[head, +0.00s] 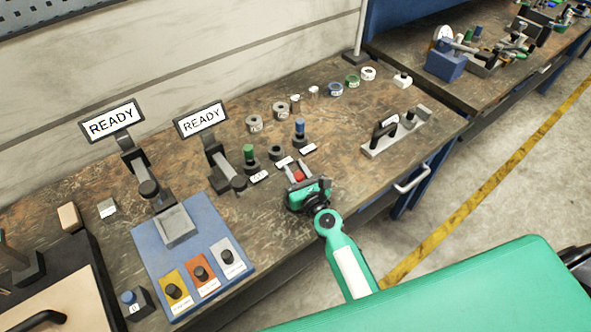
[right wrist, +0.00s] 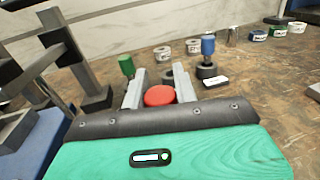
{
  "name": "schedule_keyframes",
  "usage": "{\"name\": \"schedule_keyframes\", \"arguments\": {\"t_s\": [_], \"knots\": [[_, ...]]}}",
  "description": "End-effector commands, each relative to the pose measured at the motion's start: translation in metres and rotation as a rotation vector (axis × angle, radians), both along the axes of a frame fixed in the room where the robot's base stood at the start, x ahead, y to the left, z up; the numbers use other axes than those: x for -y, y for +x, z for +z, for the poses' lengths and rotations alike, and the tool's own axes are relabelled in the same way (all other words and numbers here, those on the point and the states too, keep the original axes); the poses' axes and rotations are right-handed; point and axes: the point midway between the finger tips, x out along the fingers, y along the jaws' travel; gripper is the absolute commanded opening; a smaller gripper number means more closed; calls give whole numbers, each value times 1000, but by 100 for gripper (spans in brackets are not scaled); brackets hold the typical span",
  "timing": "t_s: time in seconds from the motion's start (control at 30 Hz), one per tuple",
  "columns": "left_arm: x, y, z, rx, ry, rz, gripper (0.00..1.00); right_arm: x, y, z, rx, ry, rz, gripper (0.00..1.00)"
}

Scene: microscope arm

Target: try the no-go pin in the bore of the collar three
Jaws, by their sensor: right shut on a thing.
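My right gripper (head: 298,178) is shut on a red-topped pin (right wrist: 159,96), apparently the no-go pin. The red top shows between its two grey fingers; the pin's shank is hidden. It is near the front edge of the bench, in front of the green-topped pin. Two grey collars, one at the left (head: 254,123) and one to its right (head: 280,109), lie on the bench behind. I cannot read which collar is number three. My left gripper is not in view.
A green-topped pin (head: 248,153) and a blue-topped pin (head: 299,128) stand in dark holders, with an empty dark holder (head: 276,152) between. Blue (head: 335,89), green (head: 352,81) and white (head: 368,73) rings lie farther back. Two READY displays (head: 112,121) stand left.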

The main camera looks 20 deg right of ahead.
Motion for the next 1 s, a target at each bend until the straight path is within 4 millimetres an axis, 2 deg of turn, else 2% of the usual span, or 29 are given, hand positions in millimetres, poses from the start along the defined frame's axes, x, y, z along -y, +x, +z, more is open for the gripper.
{"name": "schedule_keyframes", "arguments": {"t_s": [0.63,1.0], "knots": [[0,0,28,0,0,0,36,0,0,29,1,0,0,0],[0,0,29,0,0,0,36,0,0,30,1,0,0,0]]}}
